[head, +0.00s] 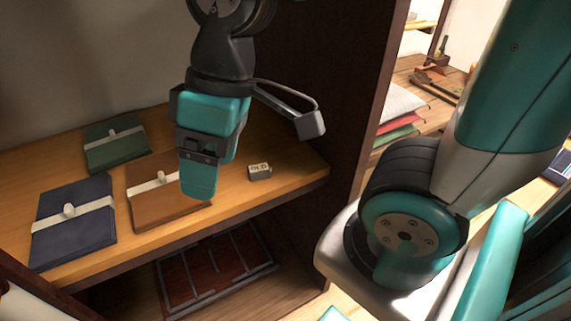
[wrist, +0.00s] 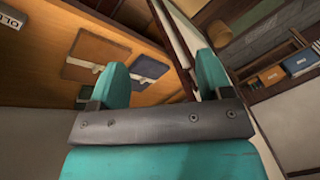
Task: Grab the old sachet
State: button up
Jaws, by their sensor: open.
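Three flat packets with pale bands and small toggles lie on the wooden shelf: dark blue (head: 75,240), brown (head: 155,211) and green (head: 117,153). A small block lettered "OLD" (head: 259,172) stands on the shelf, right of the brown packet. No packet carries a readable mark of its own, so I cannot tell which is the old sachet. My gripper (head: 199,184) is open and empty, pointing down above the shelf, and hides part of the brown packet's right side. The wrist view shows both fingers (wrist: 163,68), the brown packet (wrist: 97,50) and the blue packet (wrist: 149,68).
The wooden shelf (head: 300,168) has bare room around the "OLD" block. A dark upright panel (head: 362,100) bounds its right end. A dark red divided tray (head: 215,270) lies below the shelf.

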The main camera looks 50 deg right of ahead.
jog(key=w+d+f+n+h+b, duration=0.25)
jog(key=w+d+f, duration=0.45)
jog(key=w+d, duration=0.6)
jog(key=n+h+b, duration=0.1)
jog(key=n+b, duration=0.1)
send_over(259, 168)
jog(key=f, duration=1.7)
jog(key=shift+w+a, duration=0.1)
jog(key=shift+a, duration=0.1)
jog(key=shift+d+f+p, duration=0.2)
jog(key=shift+f+p, duration=0.25)
jog(key=shift+f, duration=2.45)
jog(key=c, duration=1)
